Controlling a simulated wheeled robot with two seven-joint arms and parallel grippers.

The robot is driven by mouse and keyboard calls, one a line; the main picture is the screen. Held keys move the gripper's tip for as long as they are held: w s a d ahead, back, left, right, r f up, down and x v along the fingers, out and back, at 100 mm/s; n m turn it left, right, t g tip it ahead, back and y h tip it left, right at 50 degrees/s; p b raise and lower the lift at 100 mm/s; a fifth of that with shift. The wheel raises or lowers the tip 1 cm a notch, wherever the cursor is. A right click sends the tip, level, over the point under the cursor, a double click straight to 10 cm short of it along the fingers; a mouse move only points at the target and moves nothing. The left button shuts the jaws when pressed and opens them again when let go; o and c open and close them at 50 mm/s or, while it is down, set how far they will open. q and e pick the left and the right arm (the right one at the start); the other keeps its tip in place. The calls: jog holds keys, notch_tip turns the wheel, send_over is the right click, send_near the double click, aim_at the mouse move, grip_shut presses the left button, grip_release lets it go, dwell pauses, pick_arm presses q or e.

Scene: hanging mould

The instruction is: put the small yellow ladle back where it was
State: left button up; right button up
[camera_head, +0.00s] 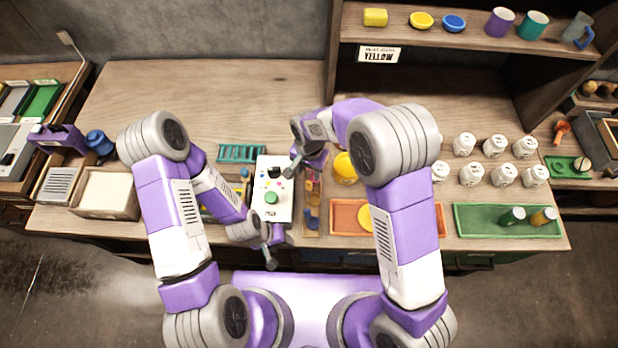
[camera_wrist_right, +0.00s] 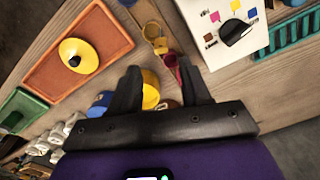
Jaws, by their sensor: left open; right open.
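A narrow wooden holder (camera_head: 311,222) stands right of the white box, with small ladles in it. In the right wrist view, a small yellow ladle (camera_wrist_right: 152,31) lies at the holder, near a second yellowish scoop (camera_wrist_right: 160,46) and a red one (camera_wrist_right: 170,61). I cannot tell which ladle is meant. My right gripper (camera_head: 293,172) is open above the holder's far end; its fingers (camera_wrist_right: 160,72) hold nothing visible. A yellow round item (camera_wrist_right: 150,92) shows beyond them. My left gripper (camera_head: 269,249) is open and empty at the table's front edge, by the white box.
The white box (camera_head: 272,217) with a green button is close to both grippers. An orange tray (camera_head: 346,208) with a yellow lidded item lies right, a green tray (camera_head: 480,222) farther right. White jars (camera_head: 497,147) stand behind. The back left tabletop (camera_head: 160,95) is clear.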

jog(key=s+d+f+y, duration=0.1)
jog(key=s+d+f, duration=0.2)
jog(key=s+f, duration=0.1)
jog(key=s+d+f+n+y, duration=0.1)
jog(key=s+d+f, duration=0.2)
jog(key=s+f, duration=0.1)
jog(key=s+d+f+y, duration=0.1)
jog(key=s+d+f, duration=0.2)
jog(key=s+f, duration=0.1)
jog(key=shift+d+f+g+y, duration=0.15)
jog(key=shift+d+f, duration=0.05)
jog(key=shift+f, duration=0.25)
jog(key=shift+d+f+g+y, duration=0.15)
jog(key=shift+d+f, duration=0.05)
jog(key=shift+f, duration=0.2)
jog(key=shift+n+t+y, duration=0.3)
jog(key=shift+n+t, duration=0.1)
jog(key=shift+t, duration=0.1)
jog(key=s, duration=0.2)
jog(key=s+d+f, duration=0.1)
jog(key=s, duration=0.2)
jog(key=shift+s+d+f, duration=0.25)
jog(key=shift+s, duration=0.05)
